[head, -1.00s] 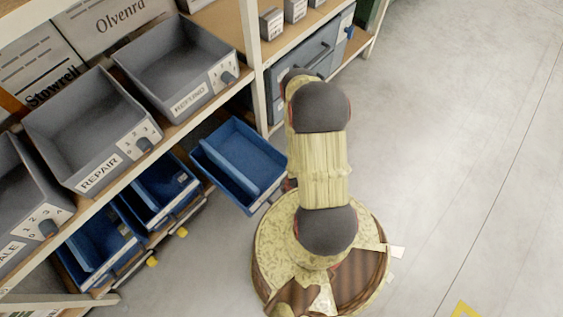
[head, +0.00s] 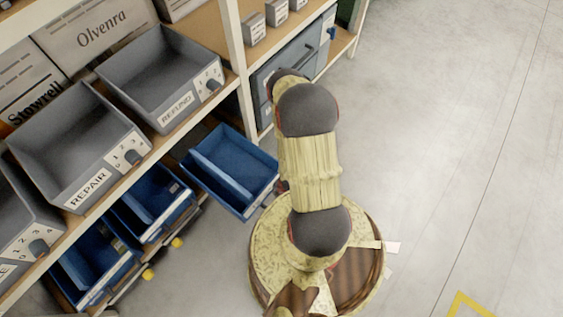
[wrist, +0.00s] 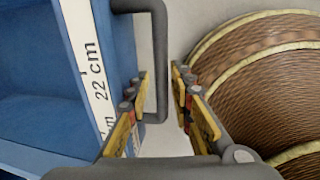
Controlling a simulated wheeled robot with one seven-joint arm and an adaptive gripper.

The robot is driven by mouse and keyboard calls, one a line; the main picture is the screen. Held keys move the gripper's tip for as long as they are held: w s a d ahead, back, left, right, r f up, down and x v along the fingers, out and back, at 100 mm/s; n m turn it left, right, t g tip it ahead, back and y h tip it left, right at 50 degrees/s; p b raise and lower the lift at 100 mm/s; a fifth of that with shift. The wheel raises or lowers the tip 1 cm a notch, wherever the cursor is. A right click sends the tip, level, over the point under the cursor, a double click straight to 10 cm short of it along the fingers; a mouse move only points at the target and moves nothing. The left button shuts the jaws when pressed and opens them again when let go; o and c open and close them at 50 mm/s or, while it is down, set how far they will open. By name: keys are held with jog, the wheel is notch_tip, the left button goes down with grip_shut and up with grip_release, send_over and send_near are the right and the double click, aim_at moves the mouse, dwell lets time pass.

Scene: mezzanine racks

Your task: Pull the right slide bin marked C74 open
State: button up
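A blue slide bin (head: 231,172) stands well out from the rack at the right of the lower row in the head view, close to my arm. Its front is turned away, and no C74 mark can be read. In the wrist view a blue bin (wrist: 40,112) fills the left side, with a white strip (wrist: 92,70) reading "22 cm" along its edge. Its dark U-shaped handle (wrist: 160,60) lies between the fingers of my gripper (wrist: 160,82). The fingers look apart, with narrow gaps beside the bar. My gripper is hidden in the head view.
Two other blue bins (head: 153,202) (head: 92,262) sit further left in the lower row. Grey bins marked REFUND (head: 160,75) and REPAIR (head: 78,150) stand on the shelf above. A rack post (head: 240,75) rises near my arm.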

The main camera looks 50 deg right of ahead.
notch_tip(320, 180, up, 11)
jog(key=s, duration=0.2)
jog(key=shift+f, duration=0.15)
dwell(0.7)
